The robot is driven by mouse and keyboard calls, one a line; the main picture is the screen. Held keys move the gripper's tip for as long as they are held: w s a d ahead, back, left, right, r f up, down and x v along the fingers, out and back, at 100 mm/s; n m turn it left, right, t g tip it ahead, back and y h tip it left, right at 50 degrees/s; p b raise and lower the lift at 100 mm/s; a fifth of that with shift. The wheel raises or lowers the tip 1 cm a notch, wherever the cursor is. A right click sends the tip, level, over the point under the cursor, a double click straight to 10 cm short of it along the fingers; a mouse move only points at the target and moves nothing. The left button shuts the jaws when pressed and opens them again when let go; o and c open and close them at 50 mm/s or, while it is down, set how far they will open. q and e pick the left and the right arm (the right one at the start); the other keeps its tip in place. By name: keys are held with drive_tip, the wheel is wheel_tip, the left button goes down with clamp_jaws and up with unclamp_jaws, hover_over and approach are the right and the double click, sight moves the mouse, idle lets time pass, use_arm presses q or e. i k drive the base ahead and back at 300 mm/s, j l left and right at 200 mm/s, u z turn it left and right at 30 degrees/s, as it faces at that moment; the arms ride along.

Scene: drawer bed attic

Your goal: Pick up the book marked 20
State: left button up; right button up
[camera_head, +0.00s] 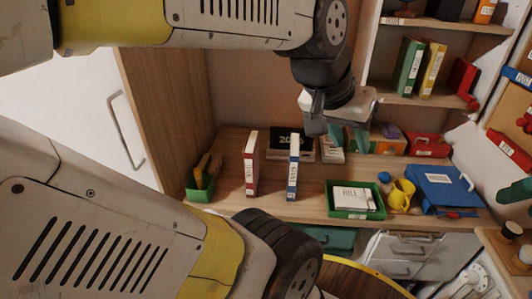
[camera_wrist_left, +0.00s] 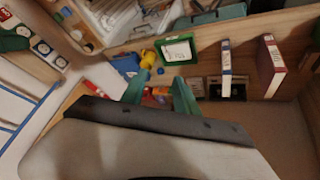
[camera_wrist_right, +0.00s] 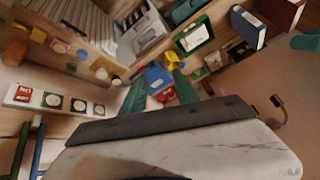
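A black item with white marking that seems to begin with "20" (camera_head: 291,139) stands at the back of the wooden desk, partly hidden behind an upright blue-and-white book (camera_head: 293,168). An upright red-and-white book (camera_head: 251,165) stands to its left. In the left wrist view, a dark item (camera_wrist_left: 238,91) shows behind the two books. My left gripper (camera_head: 348,136) is above the desk to the right of these books. Its green fingers are apart in the left wrist view (camera_wrist_left: 158,96), with nothing held. My right gripper's fingers (camera_wrist_right: 159,92) are also apart and empty.
A green tray (camera_head: 357,213) with a white card, a yellow mug (camera_head: 401,195) and a blue case (camera_head: 446,187) occupy the desk's right side. A green holder (camera_head: 200,190) stands at the left. Shelves with books (camera_head: 408,66) rise at the upper right.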

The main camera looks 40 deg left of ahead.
sight(251, 154)
drive_tip(key=j+u, duration=0.1)
drive_tip(key=u, duration=0.4)
drive_tip(key=i+j+u, duration=0.1)
drive_tip(key=u, duration=0.35)
drive_tip(key=j+u, duration=0.1)
drive_tip(key=u, duration=0.4)
drive_tip(key=l+u, duration=0.1)
drive_tip(key=u, duration=0.25)
drive_tip(key=i+l+u, duration=0.15)
drive_tip(key=u, duration=0.15)
